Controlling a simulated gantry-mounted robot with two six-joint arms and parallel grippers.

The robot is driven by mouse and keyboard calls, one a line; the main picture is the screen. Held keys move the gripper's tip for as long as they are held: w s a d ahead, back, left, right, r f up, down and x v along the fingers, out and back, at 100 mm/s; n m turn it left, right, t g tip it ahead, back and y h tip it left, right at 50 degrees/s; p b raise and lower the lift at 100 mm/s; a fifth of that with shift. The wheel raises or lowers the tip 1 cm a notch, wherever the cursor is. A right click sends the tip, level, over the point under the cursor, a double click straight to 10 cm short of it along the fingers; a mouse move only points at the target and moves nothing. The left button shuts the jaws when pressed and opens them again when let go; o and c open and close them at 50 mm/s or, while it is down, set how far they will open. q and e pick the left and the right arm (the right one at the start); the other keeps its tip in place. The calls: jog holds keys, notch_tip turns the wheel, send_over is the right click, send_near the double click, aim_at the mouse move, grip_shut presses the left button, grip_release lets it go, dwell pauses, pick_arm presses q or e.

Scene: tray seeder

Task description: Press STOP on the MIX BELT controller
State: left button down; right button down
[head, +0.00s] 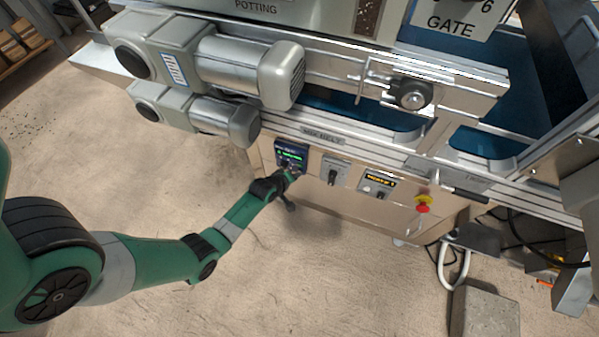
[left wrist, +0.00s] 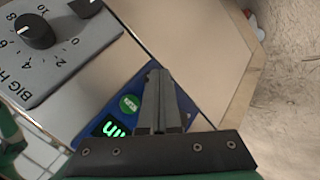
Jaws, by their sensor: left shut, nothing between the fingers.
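The MIX BELT controller (head: 291,153) is a small dark blue unit with a lit green display, on the beige machine panel below the MIX BELT label (head: 323,136). In the left wrist view its blue face (left wrist: 188,104) shows a round green button (left wrist: 129,104) and a green display (left wrist: 108,129). My left gripper (head: 292,175) is at the controller's lower part. In the left wrist view its shut, empty fingers (left wrist: 158,76) lie across the blue face, right of the green button. They hide part of the face; I see no STOP button, and contact is unclear.
A grey plate with black knobs (left wrist: 36,30) is beside the controller in the left wrist view. A switch box (head: 336,173), an amber display unit (head: 377,185) and a red emergency button (head: 423,207) lie to the right. Motors (head: 225,120) overhang at upper left. Floor in front is clear.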

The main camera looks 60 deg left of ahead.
pick_arm(q)
jog(key=shift+s+d+p, duration=0.5)
jog(key=shift+s+p, duration=0.05)
jog(key=s+d+p, duration=0.2)
jog(key=s+d, duration=0.1)
jog(key=shift+s+d, duration=0.25)
jog(key=shift+s, duration=0.05)
jog(key=shift+r, duration=0.1)
dwell(1.0)
